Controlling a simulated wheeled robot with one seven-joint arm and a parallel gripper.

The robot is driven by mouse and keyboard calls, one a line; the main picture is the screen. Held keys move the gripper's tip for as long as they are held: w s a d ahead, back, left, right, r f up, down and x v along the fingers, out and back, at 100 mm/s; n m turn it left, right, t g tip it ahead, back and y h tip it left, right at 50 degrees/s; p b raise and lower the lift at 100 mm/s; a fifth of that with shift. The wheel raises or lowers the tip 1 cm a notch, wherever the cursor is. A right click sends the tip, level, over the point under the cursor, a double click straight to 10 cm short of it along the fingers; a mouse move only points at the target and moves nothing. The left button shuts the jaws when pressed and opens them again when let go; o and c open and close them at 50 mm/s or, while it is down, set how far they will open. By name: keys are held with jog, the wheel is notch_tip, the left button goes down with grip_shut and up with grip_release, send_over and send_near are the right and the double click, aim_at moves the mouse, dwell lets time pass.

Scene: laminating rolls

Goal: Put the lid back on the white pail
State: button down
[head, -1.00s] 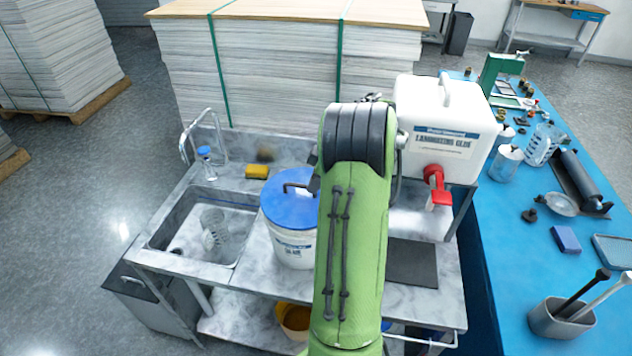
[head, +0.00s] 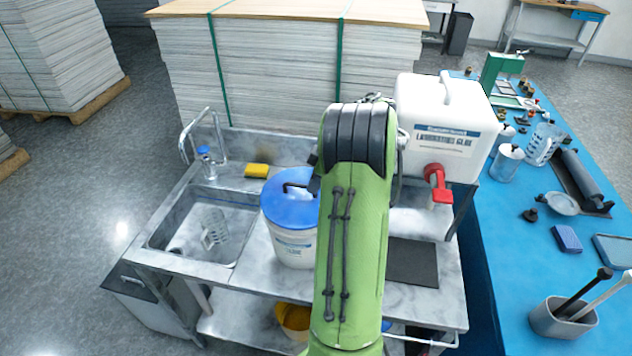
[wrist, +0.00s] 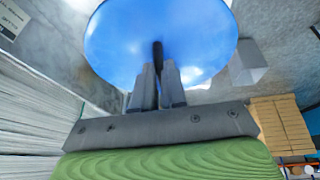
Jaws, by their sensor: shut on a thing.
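The white pail (head: 295,248) stands on the grey marbled counter, right of the sink. The blue lid (head: 285,208) lies over the pail's mouth and looks level; its right side is hidden behind my arm. I cannot tell whether it is fully pressed down. A dark bent handle (head: 298,185) rises from the lid. My gripper (wrist: 158,75) is shut on this dark handle in the wrist view, with the blue lid (wrist: 115,35) spread out beyond the fingers. In the head view my green arm hides most of the gripper.
A sink (head: 205,225) holds a clear beaker on the left, with a faucet (head: 188,140) and yellow sponge (head: 256,170) behind. A large white glue container (head: 445,125) with a red tap (head: 437,180) stands right. A dark mat (head: 412,262) lies on the counter's right side.

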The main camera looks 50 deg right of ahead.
jog(key=c, duration=1.1)
grip_release()
jog(key=shift+o, duration=0.2)
jog(key=o, duration=0.4)
jog(key=shift+o, duration=0.2)
jog(key=shift+r+p, duration=2.95)
jog(key=shift+r, duration=0.7)
jog(key=shift+f, duration=0.1)
grip_shut()
